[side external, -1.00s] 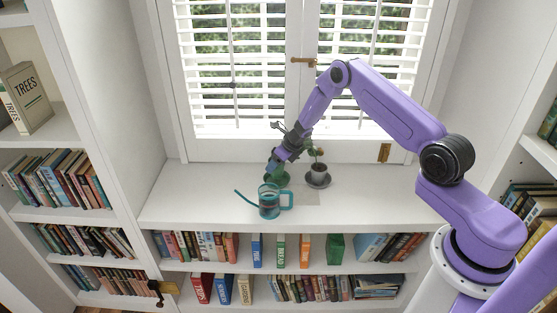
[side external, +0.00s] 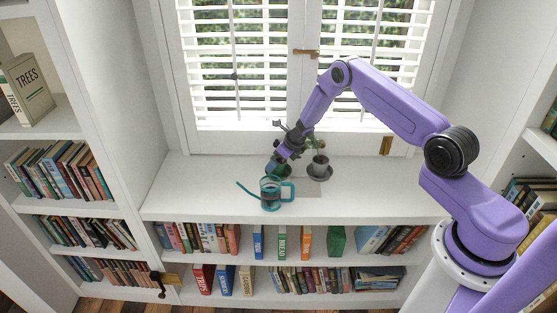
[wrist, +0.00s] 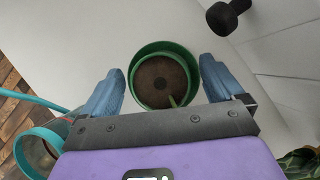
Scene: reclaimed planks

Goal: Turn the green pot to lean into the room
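The green pot (wrist: 140,68) shows from above in the wrist view, round, with brown soil and a small green stem at its lower edge. My gripper (wrist: 162,68) has its two blue fingers spread on either side of it, very close to the rim; I cannot tell whether they touch. In the side external view my gripper (side external: 279,160) is low over the sill and hides much of the green pot (side external: 285,174). I cannot make out the pot's lean from here.
A teal watering can (side external: 271,196) stands just in front of the pot and shows at lower left in the wrist view (wrist: 38,150). The window (side external: 300,142) is behind. The white sill (side external: 190,190) is clear at both ends.

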